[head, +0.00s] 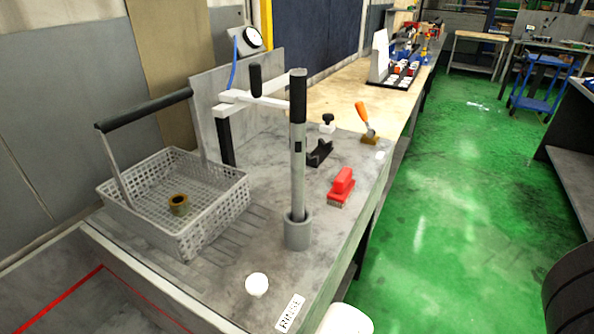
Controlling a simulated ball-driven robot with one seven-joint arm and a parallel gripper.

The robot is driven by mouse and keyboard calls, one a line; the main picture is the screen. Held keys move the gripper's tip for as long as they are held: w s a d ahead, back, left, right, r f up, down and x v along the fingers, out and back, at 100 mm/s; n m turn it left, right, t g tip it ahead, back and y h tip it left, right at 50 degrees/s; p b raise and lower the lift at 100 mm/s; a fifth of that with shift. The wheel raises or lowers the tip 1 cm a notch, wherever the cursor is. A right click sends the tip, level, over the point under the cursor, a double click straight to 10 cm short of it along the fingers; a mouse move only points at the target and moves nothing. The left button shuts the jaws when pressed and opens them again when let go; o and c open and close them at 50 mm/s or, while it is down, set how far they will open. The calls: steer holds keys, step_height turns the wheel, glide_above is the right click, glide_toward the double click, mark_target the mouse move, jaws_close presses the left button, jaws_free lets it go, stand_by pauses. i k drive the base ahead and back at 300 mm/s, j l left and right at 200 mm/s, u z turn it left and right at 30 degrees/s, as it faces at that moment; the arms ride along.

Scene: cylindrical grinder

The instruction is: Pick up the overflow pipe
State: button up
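The likely overflow pipe (298,165) is a tall grey tube with a black upper end and a small dark mark partway down. It stands nearly upright in a grey cylindrical holder (297,235) on the grey bench top, near the bench's right edge. Its lower end is hidden inside the holder. My gripper is not in view, so nothing shows between it and the pipe.
A wire basket (215,225) with a brass ring (178,205) stands left of the pipe. A white-armed clamp fixture (245,100) is behind it. A white knob (257,285) sits in front. Green floor is open at right.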

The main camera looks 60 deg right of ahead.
mark_target(298, 77)
steer(key=j+z, duration=0.1)
steer(key=j, duration=0.4)
steer(key=k+j+z, duration=0.1)
steer(key=j, duration=0.4)
steer(key=k+j+z, duration=0.1)
steer(key=j, duration=0.4)
steer(key=k+j+z, duration=0.1)
steer(key=j, duration=0.4)
steer(key=k+j+z, duration=0.1)
steer(key=j, duration=0.35)
